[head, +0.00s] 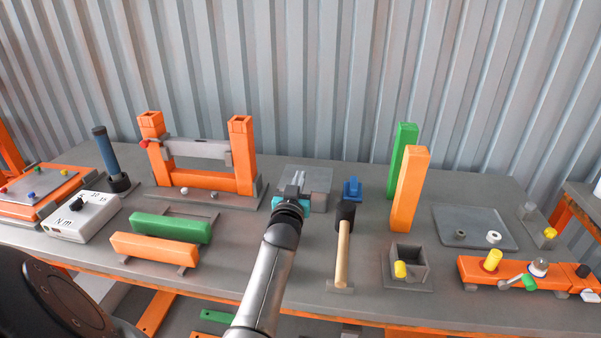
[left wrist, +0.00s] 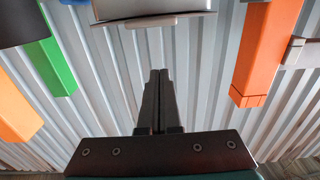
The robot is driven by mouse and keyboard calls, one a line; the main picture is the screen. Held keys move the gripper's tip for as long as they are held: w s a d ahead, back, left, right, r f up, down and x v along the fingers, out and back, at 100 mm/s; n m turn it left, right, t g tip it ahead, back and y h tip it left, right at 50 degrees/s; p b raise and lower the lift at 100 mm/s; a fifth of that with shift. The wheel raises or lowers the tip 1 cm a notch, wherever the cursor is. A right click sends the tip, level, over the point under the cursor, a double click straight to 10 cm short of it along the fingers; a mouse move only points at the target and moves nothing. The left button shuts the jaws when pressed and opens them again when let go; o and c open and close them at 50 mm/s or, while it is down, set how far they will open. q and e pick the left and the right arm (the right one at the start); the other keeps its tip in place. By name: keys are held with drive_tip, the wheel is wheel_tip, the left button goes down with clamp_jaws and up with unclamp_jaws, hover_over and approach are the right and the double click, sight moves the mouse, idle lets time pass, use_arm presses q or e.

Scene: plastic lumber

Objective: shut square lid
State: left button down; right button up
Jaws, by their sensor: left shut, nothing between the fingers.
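A grey square box with a flat lid-like plate (head: 318,178) stands near the back of the table, just right of the orange frame. My left gripper (head: 297,180) is in front of it and overlaps its left part, so I cannot tell whether they touch or how far the lid is open. In the left wrist view, the left gripper's dark fingers (left wrist: 157,98) are together and empty. A grey piece with a thin edge (left wrist: 150,20) is at the top of that view, beyond the fingertips; it may be the box or its lid. My right gripper is not in view.
An orange frame (head: 209,183) stands left of the box. A blue part (head: 352,188) and a black-headed mallet (head: 343,245) are to its right. Farther right are green (head: 402,150) and orange (head: 409,190) posts and an open grey bin (head: 418,265).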

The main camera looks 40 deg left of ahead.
use_arm(q)
drive_tip(key=shift+s+d+f, duration=0.1)
drive_tip(key=shift+s+f, duration=0.1)
drive_tip(key=shift+f, duration=0.55)
wheel_tip(320, 180, up, 20)
drive_tip(key=p, duration=0.4)
drive_tip(key=shift+p, duration=0.4)
